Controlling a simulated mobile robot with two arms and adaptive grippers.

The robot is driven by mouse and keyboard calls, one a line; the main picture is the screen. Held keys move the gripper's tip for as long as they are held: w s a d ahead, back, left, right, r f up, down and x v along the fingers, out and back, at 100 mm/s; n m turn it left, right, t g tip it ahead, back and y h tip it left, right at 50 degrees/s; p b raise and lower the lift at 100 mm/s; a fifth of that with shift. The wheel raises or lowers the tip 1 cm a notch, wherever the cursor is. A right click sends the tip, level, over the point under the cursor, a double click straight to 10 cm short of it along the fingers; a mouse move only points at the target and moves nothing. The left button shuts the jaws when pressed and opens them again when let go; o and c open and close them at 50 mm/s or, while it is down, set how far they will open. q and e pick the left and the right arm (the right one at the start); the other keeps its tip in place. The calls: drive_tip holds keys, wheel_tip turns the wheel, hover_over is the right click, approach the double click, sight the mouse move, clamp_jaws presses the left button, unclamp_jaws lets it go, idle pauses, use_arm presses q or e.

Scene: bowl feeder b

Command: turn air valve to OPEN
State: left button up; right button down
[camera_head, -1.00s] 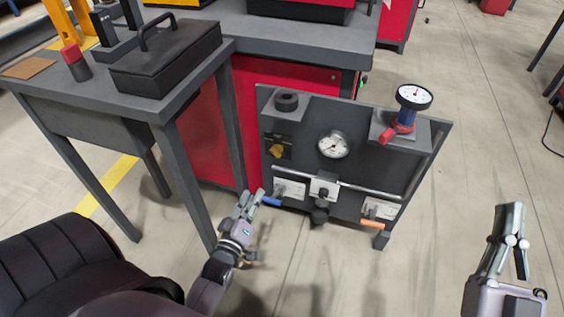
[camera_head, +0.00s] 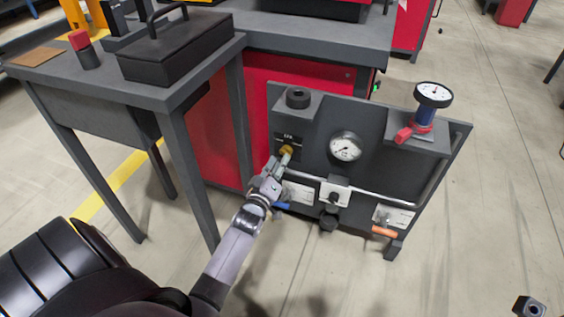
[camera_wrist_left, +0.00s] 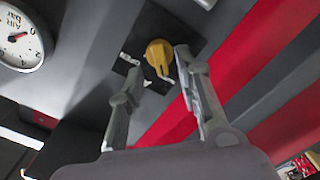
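The air valve's yellow knob (camera_head: 286,151) is on a dark plate at the upper left of the grey panel. In the left wrist view the yellow knob (camera_wrist_left: 159,52) shows large, with a raised grip bar, and white lettering on the plate is too blurred to read. My left gripper (camera_head: 279,161) is at the knob in the head view. In the wrist view its two fingers (camera_wrist_left: 158,62) are apart, one on either side of the knob; I cannot tell whether they touch it. Only a small piece, probably of my right gripper, shows at the bottom right corner.
The panel also holds a round gauge (camera_head: 345,147), a blue lever (camera_head: 282,206), an orange lever (camera_head: 384,231), a horizontal pipe and a regulator with a red handle (camera_head: 406,133). A grey table (camera_head: 160,98) stands to the left.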

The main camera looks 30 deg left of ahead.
use_arm(q)
drive_tip(key=shift+b+x, duration=0.3)
drive_tip(key=shift+x, duration=1.1)
drive_tip(key=shift+c, duration=0.2)
clamp_jaws()
